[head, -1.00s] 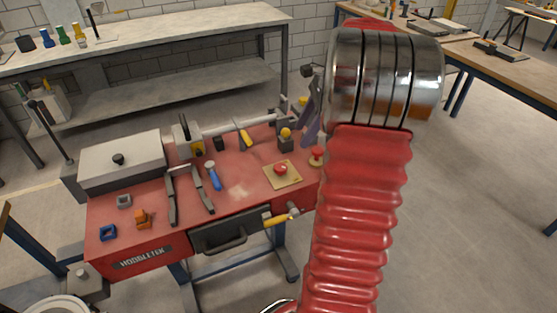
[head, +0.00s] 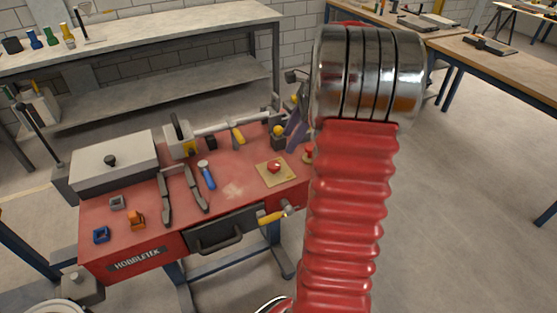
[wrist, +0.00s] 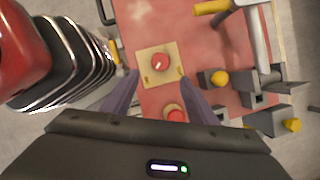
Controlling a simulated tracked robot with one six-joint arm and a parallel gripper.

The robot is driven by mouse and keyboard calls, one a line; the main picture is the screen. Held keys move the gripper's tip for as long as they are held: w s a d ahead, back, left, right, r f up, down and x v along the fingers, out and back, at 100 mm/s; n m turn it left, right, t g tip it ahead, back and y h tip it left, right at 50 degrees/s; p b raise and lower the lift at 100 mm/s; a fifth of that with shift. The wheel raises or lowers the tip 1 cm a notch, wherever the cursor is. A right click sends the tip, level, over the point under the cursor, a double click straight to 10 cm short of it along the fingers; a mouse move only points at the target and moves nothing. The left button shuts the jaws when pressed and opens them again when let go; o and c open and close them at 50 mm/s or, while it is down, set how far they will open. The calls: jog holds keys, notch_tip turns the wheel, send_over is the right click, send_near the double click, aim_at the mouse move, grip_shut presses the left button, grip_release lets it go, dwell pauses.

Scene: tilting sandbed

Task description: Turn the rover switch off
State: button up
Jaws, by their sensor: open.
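A red round knob (wrist: 160,62) with a pale mark on top sits on a square tan plate (wrist: 146,52) on the red bench; it also shows in the head view (head: 273,167). A second red button (wrist: 175,114) stands nearer my gripper and also shows in the head view (head: 308,151). No readable label tells which one is the rover switch. My gripper (wrist: 158,77) is open and empty. Its two purple-grey fingers point toward the tan plate, one on each side, with the second button between them. Whether they touch anything cannot be told.
The red bench (head: 235,187) also holds pliers (head: 182,190), a blue-handled tool (head: 206,174), a grey box (head: 113,160) and small clamps. A yellow-handled lever (head: 272,216) sticks out at its front. Yellow-knobbed fittings (wrist: 218,78) stand right of my gripper.

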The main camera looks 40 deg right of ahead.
aim_at(275, 164)
jog(key=x, duration=1)
jog(key=shift+w+a+f, duration=0.15)
jog(key=shift+f, duration=0.15)
